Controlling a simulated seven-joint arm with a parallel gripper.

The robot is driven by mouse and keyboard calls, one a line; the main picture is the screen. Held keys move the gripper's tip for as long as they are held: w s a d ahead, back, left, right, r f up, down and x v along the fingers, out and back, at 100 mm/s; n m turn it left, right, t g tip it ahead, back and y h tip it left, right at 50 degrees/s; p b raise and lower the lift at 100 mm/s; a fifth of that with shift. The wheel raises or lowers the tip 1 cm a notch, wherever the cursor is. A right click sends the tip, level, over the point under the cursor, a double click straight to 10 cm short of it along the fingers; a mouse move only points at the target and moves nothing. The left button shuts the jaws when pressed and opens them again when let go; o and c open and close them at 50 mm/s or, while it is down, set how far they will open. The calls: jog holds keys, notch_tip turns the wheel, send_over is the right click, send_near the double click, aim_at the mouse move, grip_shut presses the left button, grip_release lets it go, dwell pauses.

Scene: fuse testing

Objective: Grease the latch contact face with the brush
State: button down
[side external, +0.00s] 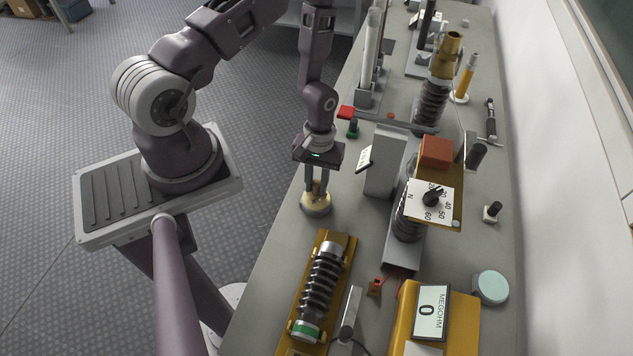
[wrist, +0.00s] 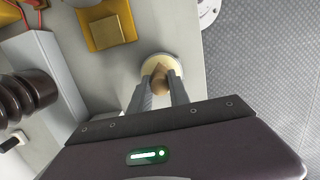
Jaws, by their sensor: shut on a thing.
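My gripper (side external: 317,187) points down over the near-left edge of the bench, its fingers shut on a short tan wooden piece, which I take to be the brush. The brush (wrist: 160,80) shows between the fingertips in the wrist view, its bristles not clear to see. Just beneath it is a round, shallow cream pot (side external: 316,207), also in the wrist view (wrist: 151,63); I cannot tell whether the brush touches what is in it. I cannot make out the latch contact face for certain; a grey upright housing (side external: 385,162) stands right of the gripper.
A ribbed fuse (side external: 320,285) lies in a yellow cradle in front. A yellow megohm meter (side external: 430,318) is at front right. A red-topped post (side external: 346,113) is behind the gripper.

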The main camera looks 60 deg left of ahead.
aim_at(316, 185)
jog(key=shift+f, duration=0.55)
dwell(1.3)
jog(key=shift+r, duration=3.55)
